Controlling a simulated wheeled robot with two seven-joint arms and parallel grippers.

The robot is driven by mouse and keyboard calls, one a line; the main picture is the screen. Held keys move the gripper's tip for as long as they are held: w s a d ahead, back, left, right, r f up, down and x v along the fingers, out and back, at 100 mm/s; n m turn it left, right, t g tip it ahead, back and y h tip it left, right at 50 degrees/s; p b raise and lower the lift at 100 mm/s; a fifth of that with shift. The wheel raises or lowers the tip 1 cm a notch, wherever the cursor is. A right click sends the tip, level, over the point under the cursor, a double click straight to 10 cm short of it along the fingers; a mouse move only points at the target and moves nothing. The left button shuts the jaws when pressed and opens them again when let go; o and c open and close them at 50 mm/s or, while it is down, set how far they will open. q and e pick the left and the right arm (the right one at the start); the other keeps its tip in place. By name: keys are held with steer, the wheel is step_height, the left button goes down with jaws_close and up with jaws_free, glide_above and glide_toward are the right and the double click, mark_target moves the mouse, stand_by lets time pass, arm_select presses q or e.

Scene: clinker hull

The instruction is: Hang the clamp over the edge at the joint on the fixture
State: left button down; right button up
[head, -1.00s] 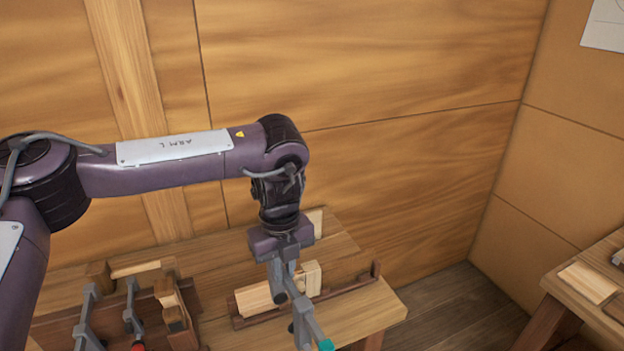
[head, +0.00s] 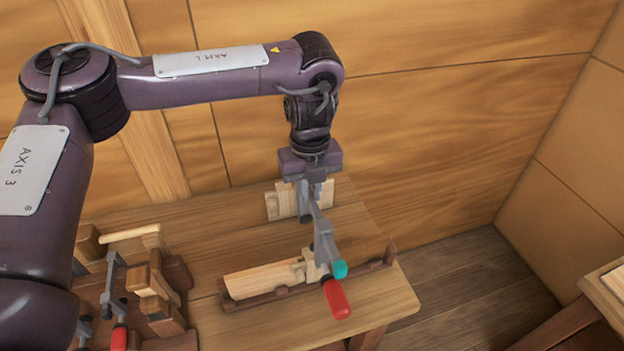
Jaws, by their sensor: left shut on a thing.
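My left gripper (head: 309,184) points down above the workbench, shut on a grey clamp (head: 322,235). The clamp has a grey bar, a teal end piece and a red handle at its lower end. The fixture (head: 378,265) is a dark wooden cradle on the bench, holding pale wood pieces (head: 262,281). The clamp's lower part shows in front of a pale block (head: 311,268) at the joint and partly hides it. I cannot tell whether the clamp touches the wood. My right gripper is out of view.
The workbench (head: 215,247) has bare top around the fixture. A dark wooden rack (head: 176,272) with more clamps (head: 112,300) stands at left. A pale upright board (head: 283,200) is behind my gripper. Another table (head: 604,300) shows at far right.

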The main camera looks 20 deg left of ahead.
arm_select(q)
steer(key=f, duration=0.1)
steer(key=w+f, duration=0.1)
steer(key=f, duration=0.1)
steer(key=shift+w+f, duration=0.15)
steer(key=shift+f, duration=0.45)
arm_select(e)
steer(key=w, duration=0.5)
arm_select(q)
steer(key=shift+f, duration=0.4)
steer(key=shift+s+f, duration=0.2)
steer(key=shift+f, duration=0.1)
step_height(320, 180, down, 6)
steer(key=b, duration=0.5)
steer(key=shift+f, duration=0.2)
steer(key=shift+w+f+b, duration=0.1)
steer(key=shift+f+b, duration=1.45)
steer(key=shift+f, duration=1.05)
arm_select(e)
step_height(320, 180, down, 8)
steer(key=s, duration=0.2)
arm_select(q)
steer(key=shift+f, duration=0.2)
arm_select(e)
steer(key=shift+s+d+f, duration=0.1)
